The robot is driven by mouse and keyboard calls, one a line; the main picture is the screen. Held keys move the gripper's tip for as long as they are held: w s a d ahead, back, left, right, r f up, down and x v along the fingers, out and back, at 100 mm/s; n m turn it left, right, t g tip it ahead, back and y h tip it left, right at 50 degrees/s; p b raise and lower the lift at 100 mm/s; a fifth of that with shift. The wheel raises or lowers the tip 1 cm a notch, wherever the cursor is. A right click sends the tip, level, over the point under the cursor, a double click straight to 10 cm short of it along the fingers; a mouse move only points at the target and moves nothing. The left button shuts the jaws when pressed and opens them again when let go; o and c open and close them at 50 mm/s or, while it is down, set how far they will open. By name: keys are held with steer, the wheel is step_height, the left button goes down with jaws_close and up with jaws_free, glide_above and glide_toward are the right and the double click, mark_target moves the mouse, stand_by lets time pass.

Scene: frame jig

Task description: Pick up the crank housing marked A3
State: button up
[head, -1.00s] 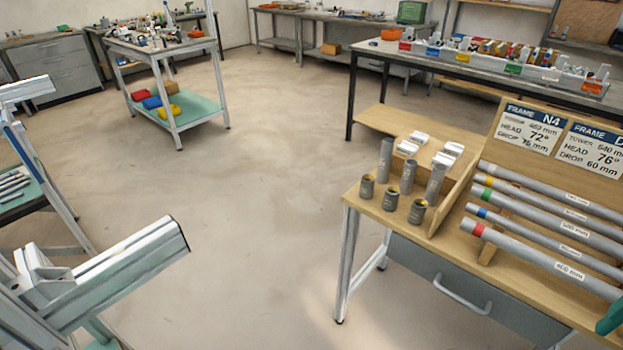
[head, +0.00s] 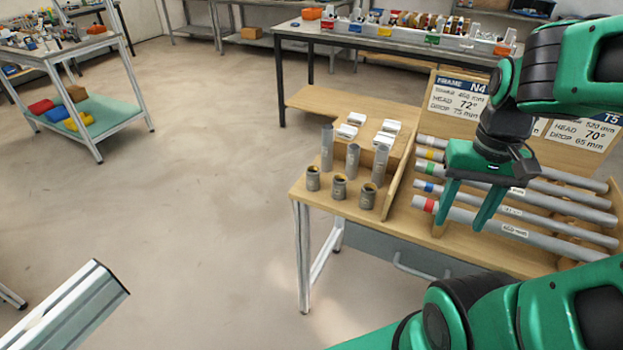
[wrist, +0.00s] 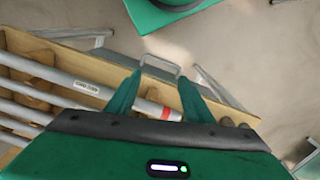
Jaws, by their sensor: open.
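Three short grey cylindrical parts with gold-coloured insides stand upright in a front row on the wooden bench: a left one (head: 313,178), a middle one (head: 339,187) and a right one (head: 368,195). They look like the crank housings, but I cannot read any marking, so I cannot tell which is A3. My gripper (head: 464,210) is open and empty, pointing down over the tube rack, to the right of the short parts. In the wrist view my gripper (wrist: 158,88) has its fingers apart above a red-banded tube (wrist: 150,106). Small grey round shapes show beside the right finger.
Taller grey cylinders (head: 327,148) stand behind the short parts, with white blocks (head: 385,132) farther back. A wooden divider (head: 398,180) separates them from the rack of long tubes (head: 500,226). Frame sign boards (head: 459,97) stand behind the rack. Floor left of the bench is clear.

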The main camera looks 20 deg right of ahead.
steer(key=m, duration=1.5)
glide_above(313, 179)
steer(key=w+d, duration=0.1)
steer(key=w, duration=0.1)
steer(key=shift+a+f, duration=0.2)
steer(key=shift+f, duration=5.6)
steer(key=shift+c, duration=0.2)
steer(key=c, duration=1.2)
